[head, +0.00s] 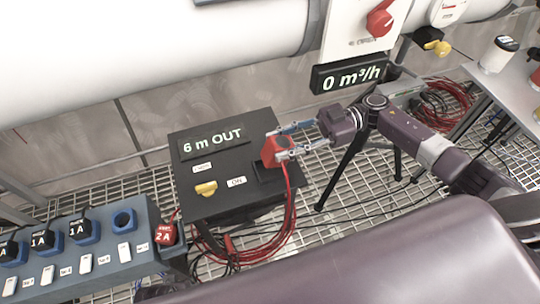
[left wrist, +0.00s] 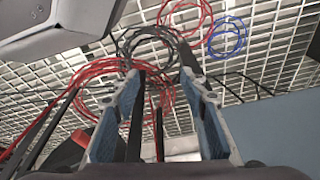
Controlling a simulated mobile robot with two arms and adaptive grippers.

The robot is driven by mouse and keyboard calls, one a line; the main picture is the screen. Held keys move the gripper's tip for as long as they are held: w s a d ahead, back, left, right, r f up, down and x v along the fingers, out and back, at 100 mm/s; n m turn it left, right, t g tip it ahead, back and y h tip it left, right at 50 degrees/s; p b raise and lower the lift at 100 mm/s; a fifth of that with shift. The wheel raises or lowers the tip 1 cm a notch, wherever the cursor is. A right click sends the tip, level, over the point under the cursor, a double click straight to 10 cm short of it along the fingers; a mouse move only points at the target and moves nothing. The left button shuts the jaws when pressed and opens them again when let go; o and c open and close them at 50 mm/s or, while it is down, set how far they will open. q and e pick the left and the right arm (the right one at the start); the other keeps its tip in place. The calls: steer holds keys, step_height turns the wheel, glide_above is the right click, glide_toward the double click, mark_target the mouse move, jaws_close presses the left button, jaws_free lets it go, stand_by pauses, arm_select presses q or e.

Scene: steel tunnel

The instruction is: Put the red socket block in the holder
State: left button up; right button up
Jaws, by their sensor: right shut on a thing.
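The red socket block (head: 271,151) is between the fingers of my right gripper (head: 283,143), which is shut on it. It is at the right edge of the top of a black box (head: 222,205), with red cable hanging down from it. A dark recess (head: 263,172), possibly the holder, shows just below the block on the box top. I cannot tell whether the block touches it. My left gripper (left wrist: 163,85) shows in the left wrist view with its fingers apart and nothing between them. It does not show in the head view.
Red cables (head: 280,228) loop beside the box. A white pipe (head: 150,45) runs above.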

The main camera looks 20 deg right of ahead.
mark_target(264, 157)
steer(key=shift+a+f, duration=0.25)
steer(key=shift+f, duration=0.5)
steer(key=shift+a+f+b, duration=0.3)
steer(key=shift+f, duration=0.45)
steer(key=shift+a, duration=0.15)
steer(key=a+h+p, duration=0.1)
steer(key=h, duration=0.1)
steer(key=h+p, duration=0.1)
steer(key=h, duration=0.1)
steer(key=shift+a+r, duration=0.2)
steer(key=shift+a, duration=0.2)
steer(key=shift+f, duration=0.7)
arm_select(q)
steer(key=s+f, duration=0.1)
steer(key=f, duration=0.2)
steer(key=shift+s+a, duration=0.15)
steer(key=shift+s, duration=0.25)
arm_select(e)
steer(key=shift+f, duration=0.25)
steer(key=o, duration=1.3)
steer(key=shift+f, duration=0.15)
steer(key=shift+o, duration=0.2)
